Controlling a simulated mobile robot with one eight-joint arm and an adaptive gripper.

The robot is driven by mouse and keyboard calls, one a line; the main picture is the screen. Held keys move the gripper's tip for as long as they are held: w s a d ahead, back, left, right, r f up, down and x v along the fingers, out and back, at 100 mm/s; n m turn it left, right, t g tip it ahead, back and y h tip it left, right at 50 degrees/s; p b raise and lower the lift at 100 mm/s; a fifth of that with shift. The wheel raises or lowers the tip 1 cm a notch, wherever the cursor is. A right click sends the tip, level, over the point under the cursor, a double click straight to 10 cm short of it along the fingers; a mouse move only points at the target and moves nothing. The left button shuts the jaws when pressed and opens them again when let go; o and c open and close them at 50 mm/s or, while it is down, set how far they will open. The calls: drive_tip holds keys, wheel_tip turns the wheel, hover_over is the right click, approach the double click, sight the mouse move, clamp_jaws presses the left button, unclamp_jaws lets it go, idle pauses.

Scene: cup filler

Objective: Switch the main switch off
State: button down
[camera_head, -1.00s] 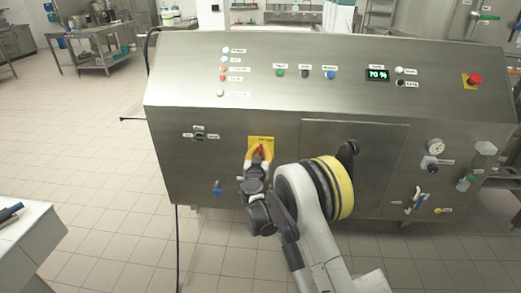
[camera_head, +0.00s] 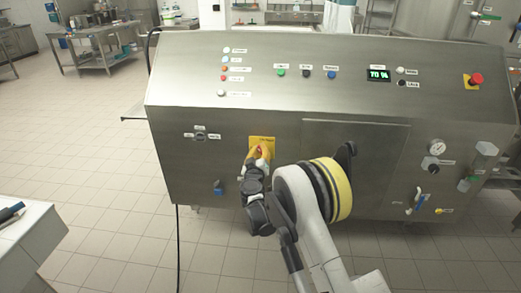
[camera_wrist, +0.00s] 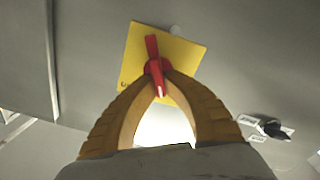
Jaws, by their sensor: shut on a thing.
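The main switch is a red handle (camera_wrist: 154,62) on a yellow plate (camera_wrist: 185,52) on the front of the steel machine. In the head view, the plate (camera_head: 262,140) is left of the machine's middle, and the handle is mostly hidden by my gripper. My gripper (camera_wrist: 161,76) has yellow fingers closed on the red handle, their tips meeting at its hub in the wrist view. There the handle stands at an angle to the plate's edges. My gripper (camera_head: 258,154) also shows just in front of the plate in the head view.
The machine's panel (camera_head: 330,95) carries buttons, a display (camera_head: 378,74) reading 70 % and a red emergency button (camera_head: 476,79). A small black selector (camera_head: 200,136) sits left of the main switch. A white table (camera_head: 30,235) stands at the lower left. The floor between is clear.

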drive_tip(key=n, duration=0.6)
drive_tip(key=shift+a+f, duration=0.25)
drive_tip(key=n, duration=0.5)
drive_tip(key=shift+f+n, duration=0.3)
drive_tip(key=shift+n, duration=0.1)
drive_tip(key=c, duration=1.5)
unclamp_jaws()
drive_tip(key=shift+s+a, duration=0.1)
drive_tip(key=s, duration=1.1)
drive_tip(key=shift+s+a, duration=0.15)
drive_tip(key=shift+s, duration=0.2)
